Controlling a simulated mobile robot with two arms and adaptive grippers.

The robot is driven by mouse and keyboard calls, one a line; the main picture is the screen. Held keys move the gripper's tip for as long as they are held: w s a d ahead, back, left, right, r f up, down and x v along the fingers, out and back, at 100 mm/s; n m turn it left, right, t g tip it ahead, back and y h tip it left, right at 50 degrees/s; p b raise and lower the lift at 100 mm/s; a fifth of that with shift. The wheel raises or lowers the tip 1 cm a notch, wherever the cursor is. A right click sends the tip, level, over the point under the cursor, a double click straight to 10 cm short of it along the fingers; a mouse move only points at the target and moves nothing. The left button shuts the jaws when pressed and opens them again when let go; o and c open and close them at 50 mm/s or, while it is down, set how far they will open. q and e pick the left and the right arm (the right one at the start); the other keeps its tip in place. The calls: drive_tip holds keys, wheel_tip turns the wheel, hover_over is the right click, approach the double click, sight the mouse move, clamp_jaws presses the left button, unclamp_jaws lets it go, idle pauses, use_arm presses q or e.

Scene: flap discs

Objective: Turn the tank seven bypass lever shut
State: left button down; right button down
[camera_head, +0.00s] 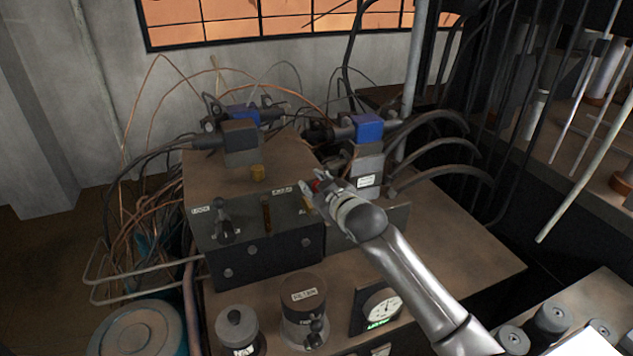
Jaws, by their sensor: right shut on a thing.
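My right gripper (314,188) reaches in from the lower right to the right end of a dark valve block (264,256). It is shut on a small red-handled lever (316,184), of which only a little red shows at the fingers. The fingers and wrist hide the rest, so I cannot tell its angle or read a tank number. A second, dark lever (224,216) sits at the block's left end beside a label that seems to read LOCK (201,210). My left gripper is not in view.
Blue-capped valves (367,128) with cables and hoses stand behind the block. In front are a labelled cylinder (303,300), a grey knob (236,324) and a round gauge (381,306). Bent pipes (135,263) stick out at left. The brown top right of my arm (470,240) is clear.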

drive_tip(key=shift+s+a+f+n, duration=0.2)
drive_tip(key=shift+a+f+n, duration=0.05)
drive_tip(key=shift+f+n, duration=0.25)
drive_tip(key=shift+h+p, duration=0.3)
drive_tip(key=shift+h, duration=0.1)
drive_tip(key=shift+a, duration=0.1)
drive_tip(key=c, duration=1.2)
unclamp_jaws()
drive_tip(key=shift+o, duration=0.7)
drive_tip(key=shift+r, duration=0.3)
drive_tip(key=v, duration=1.2)
drive_tip(key=shift+f, duration=0.2)
